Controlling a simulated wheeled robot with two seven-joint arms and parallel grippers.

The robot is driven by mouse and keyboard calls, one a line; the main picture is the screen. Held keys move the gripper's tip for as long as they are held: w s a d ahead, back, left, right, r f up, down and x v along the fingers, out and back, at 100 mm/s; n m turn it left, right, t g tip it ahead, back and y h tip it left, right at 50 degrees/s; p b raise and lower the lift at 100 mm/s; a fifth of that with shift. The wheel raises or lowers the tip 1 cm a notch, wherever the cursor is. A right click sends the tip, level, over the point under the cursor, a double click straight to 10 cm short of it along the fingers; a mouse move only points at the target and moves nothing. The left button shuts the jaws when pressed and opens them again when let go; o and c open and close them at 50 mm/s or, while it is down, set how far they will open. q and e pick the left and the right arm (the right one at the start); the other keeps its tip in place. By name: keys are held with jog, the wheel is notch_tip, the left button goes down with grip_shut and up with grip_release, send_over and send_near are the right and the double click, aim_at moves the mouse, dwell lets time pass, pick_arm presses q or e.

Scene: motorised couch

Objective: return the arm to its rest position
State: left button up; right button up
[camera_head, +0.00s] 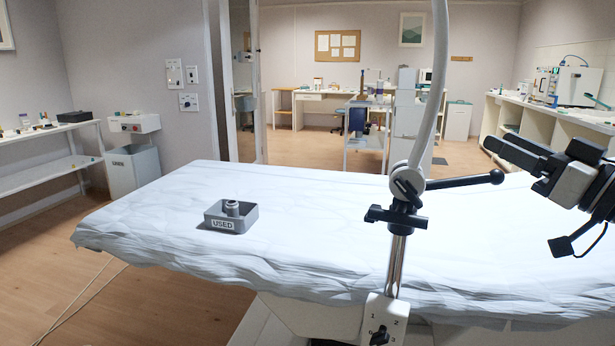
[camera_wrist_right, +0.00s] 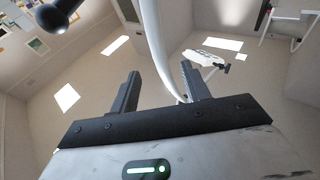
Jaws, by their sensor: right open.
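My right gripper (camera_head: 520,152) is in the air over the right end of the couch (camera_head: 310,265), its arm coming in from the right edge. In the right wrist view the two dark fingers of the right gripper (camera_wrist_right: 161,78) stand apart with nothing held between them. A white curved arm passes behind the fingers there. My left gripper is not in view. The couch has a rumpled white cover. A grey tray (camera_head: 222,224) marked "USED" sits on it, with a small metal cylinder (camera_head: 232,208) inside.
A metal post with a black lever (camera_head: 465,181) and clamp rises before the couch, left of my right gripper. A numbered dial box (camera_head: 384,318) is low on the post. A cluttered counter (camera_head: 550,118) runs along the right.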

jog(key=a+f+m+g+h+p, duration=0.1)
jog(key=a+f+g+h+p, duration=0.15)
jog(key=f, duration=0.95)
jog(key=a+f+m+g+h+p, duration=0.15)
jog(key=a+f, duration=0.25)
jog(key=f, duration=0.7)
pick_arm(q)
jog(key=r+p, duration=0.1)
jog(key=p, duration=0.1)
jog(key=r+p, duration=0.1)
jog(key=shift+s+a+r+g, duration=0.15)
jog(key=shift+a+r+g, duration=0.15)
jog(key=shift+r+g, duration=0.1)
pick_arm(e)
jog(key=s+a+f+g+h, duration=0.1)
jog(key=s+a+f, duration=0.4)
jog(key=s+f, duration=0.3)
jog(key=s+a+f+g+h, duration=0.1)
jog(key=s+a+f+g, duration=0.1)
jog(key=s+a+f, duration=0.4)
jog(key=s+f, duration=0.2)
jog(key=s, duration=0.3)
jog(key=shift+s+a, duration=0.25)
jog(key=shift+s, duration=0.05)
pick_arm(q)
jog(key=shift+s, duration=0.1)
pick_arm(e)
jog(key=shift+m, duration=0.25)
